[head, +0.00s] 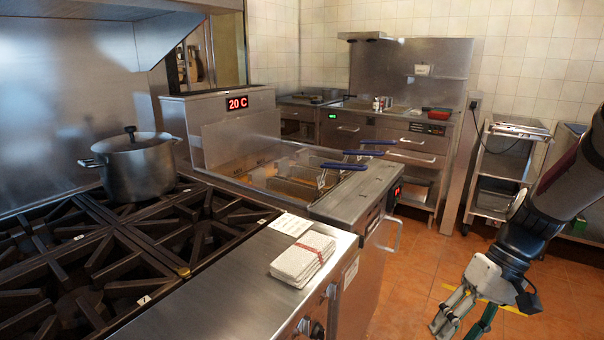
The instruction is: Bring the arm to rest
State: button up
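My arm (555,195) comes in from the right edge of the head view and bends downward. My gripper (459,326) is at the lower right, pointing down over the orange tiled floor. Its fingers stand apart with floor showing between them, and I see nothing held. The lower end of one finger is close to the bottom edge of the picture. The gripper is to the right of the counter and apart from it.
A stove (105,255) with a lidded pot (136,168) stands at the left. Folded towels (302,258) lie on the steel counter. A fryer (345,200) with blue-handled baskets stands in the middle. A steel cart (502,165) is behind. Floor (415,260) is clear between.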

jog(key=s+a+r+t+h+p, duration=0.2)
jog(key=s+r+p, duration=0.4)
jog(key=s+r, duration=0.4)
jog(key=s+a+r+t+h+p, duration=0.3)
jog(key=s+a+r+p, duration=0.3)
jog(key=r, duration=1.2)
jog(key=s+t, duration=0.1)
jog(key=s, duration=0.3)
jog(key=shift+s+r+p, duration=0.2)
jog(key=shift+r+p, duration=0.2)
jog(key=shift+a, duration=0.1)
